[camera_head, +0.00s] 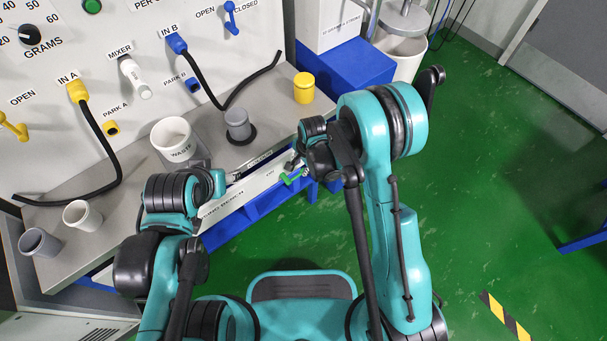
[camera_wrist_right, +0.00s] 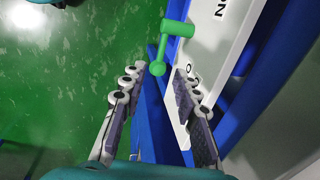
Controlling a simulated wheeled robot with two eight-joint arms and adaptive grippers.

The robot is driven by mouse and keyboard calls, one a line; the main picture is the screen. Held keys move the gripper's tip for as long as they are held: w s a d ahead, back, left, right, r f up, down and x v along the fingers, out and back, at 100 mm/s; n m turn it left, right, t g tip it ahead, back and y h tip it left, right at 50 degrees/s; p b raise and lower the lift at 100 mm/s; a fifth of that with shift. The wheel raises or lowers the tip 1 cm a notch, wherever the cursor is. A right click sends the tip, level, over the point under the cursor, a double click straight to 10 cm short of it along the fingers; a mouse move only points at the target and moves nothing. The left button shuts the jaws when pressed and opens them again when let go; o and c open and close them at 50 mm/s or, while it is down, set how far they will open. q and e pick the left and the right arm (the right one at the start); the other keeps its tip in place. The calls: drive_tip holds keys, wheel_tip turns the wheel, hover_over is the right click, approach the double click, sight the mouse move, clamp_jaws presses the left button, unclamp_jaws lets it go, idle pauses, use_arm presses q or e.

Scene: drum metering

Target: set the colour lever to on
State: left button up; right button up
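The green colour lever (camera_head: 294,178) sits on the white front strip of the bench. In the right wrist view the lever (camera_wrist_right: 162,60) shows as a green stem with a round knob at its lower end and a thicker block at the top. My right gripper (camera_wrist_right: 157,84) is open, with its two fingers on either side of the line of the knob. The knob lies near the fingertips; contact cannot be made out. In the head view my right gripper (camera_head: 294,163) is close by the lever, partly hidden by its arm. My left gripper (camera_head: 218,180) is mostly hidden at the bench front.
The white strip (camera_wrist_right: 211,55) bears black letters, only partly visible. A waste cup (camera_head: 173,139), a grey cup (camera_head: 238,124) and a yellow container (camera_head: 304,88) stand on the bench. Two cups (camera_head: 82,215) (camera_head: 40,243) stand at left. Green floor (camera_head: 500,190) is open at right.

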sight(299, 175)
drive_tip(key=f+b, duration=0.1)
drive_tip(key=f, duration=0.3)
drive_tip(key=w+a+f+b, duration=0.1)
drive_tip(key=f, duration=0.2)
drive_tip(key=shift+w+b, duration=0.1)
drive_tip(key=shift+b, duration=0.25)
drive_tip(key=shift+r, duration=0.1)
clamp_jaws()
drive_tip(key=shift+d, duration=0.1)
